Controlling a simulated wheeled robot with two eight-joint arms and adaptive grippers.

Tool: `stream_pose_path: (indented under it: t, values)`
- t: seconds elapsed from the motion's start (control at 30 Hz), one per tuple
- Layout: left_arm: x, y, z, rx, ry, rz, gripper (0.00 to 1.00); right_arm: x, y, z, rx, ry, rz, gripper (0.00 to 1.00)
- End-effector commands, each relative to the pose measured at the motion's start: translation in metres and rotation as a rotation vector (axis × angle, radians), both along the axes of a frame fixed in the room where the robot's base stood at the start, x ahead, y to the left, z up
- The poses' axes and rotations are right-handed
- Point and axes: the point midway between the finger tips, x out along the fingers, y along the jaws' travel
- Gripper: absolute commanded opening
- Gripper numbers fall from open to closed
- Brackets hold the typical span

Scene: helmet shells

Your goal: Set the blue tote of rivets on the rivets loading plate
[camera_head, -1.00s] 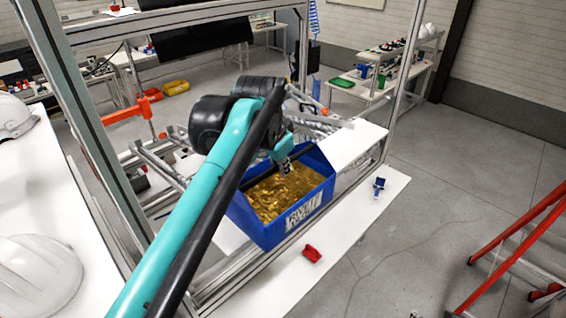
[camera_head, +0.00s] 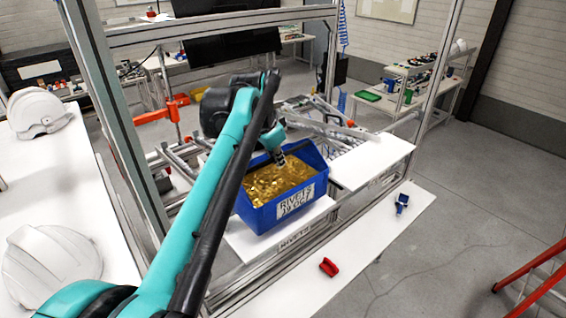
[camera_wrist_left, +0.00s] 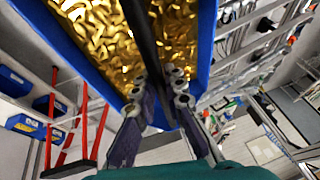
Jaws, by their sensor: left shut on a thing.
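The blue tote of rivets (camera_head: 262,215), full of brass-coloured pieces and with a white label on its front, is upright over the rivets loading plate (camera_head: 245,240). The plate is white, with a "RIVETS" label on its front edge; I cannot tell whether the tote's base touches it. My left gripper (camera_head: 281,158) is shut on the tote's dark handle bar, above the rivets. In the left wrist view the fingers (camera_wrist_left: 160,95) close around that bar (camera_wrist_left: 140,30), with the rivets beneath. My right gripper is not in view.
Another white plate (camera_head: 372,162) is right of the tote. A red clip (camera_head: 328,267) and a blue item (camera_head: 402,203) lie on the lower white shelf (camera_head: 375,245). Metal frame posts stand on both sides. White helmet shells (camera_head: 50,265) sit at the left; a red ladder (camera_head: 540,285) is at right.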

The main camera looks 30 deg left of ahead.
Motion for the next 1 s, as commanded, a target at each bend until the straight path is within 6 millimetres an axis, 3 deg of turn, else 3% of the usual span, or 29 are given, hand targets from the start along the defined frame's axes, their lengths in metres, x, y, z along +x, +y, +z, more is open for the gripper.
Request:
stream_pose_path:
  t: [0.6,1.0]
  values:
    - [0.002,0.005,-0.045,-0.001,-0.001,0.001,0.0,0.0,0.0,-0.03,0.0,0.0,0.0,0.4]
    - [0.002,0.005,-0.05,-0.001,-0.001,0.001,0.0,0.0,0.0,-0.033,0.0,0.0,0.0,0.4]
